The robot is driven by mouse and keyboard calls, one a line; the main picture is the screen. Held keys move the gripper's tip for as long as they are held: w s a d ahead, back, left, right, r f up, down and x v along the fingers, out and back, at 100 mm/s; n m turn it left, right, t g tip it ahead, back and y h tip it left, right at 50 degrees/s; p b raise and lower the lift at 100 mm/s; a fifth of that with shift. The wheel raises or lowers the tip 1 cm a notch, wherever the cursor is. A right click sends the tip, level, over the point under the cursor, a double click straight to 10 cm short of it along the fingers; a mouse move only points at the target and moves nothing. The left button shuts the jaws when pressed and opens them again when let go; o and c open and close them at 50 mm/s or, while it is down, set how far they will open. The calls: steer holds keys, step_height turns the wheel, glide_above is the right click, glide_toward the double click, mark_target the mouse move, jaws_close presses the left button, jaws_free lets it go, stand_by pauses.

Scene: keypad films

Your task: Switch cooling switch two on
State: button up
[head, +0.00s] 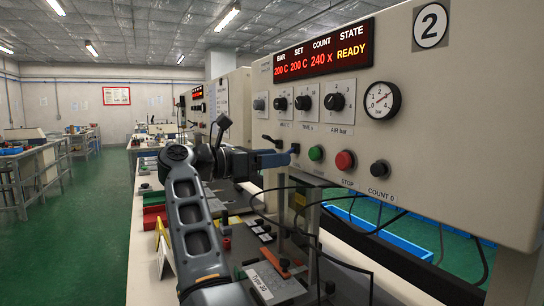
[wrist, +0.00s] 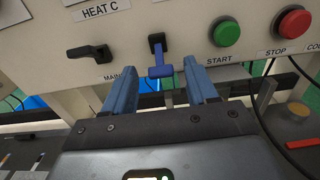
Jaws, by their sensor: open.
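The panel (head: 470,150) with the round sign "2" (head: 431,25) carries a switch with a blue T-shaped lever (wrist: 160,70) on a black mount. The lever points downward in the wrist view. Its label is hidden, so I cannot read whether it says cooling. My gripper (wrist: 160,88) is open, its two blue fingers below and on either side of the lever, with a gap to each. I cannot tell whether the fingertips reach past the lever. In the head view my gripper (head: 273,158) is close to the panel's lower left edge.
A black lever switch (wrist: 90,53) labelled MAIN is left of the blue one. The green START button (wrist: 225,33) and red STOP button (wrist: 292,24) are to its right. The display (head: 325,53) reads READY. Black cables (head: 335,205) hang below the panel.

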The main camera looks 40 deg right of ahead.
steer(key=shift+d, duration=0.1)
steer(key=shift+c, duration=0.3)
steer(key=c, duration=1)
steer(key=shift+r, duration=0.1)
step_height(320, 180, up, 6)
steer(key=t+y+p, duration=0.3)
steer(key=y+p, duration=0.1)
steer(key=y, duration=0.8)
glide_above(289, 151)
steer(key=w+a, duration=0.1)
steer(key=a, duration=0.2)
steer(key=shift+d, duration=0.2)
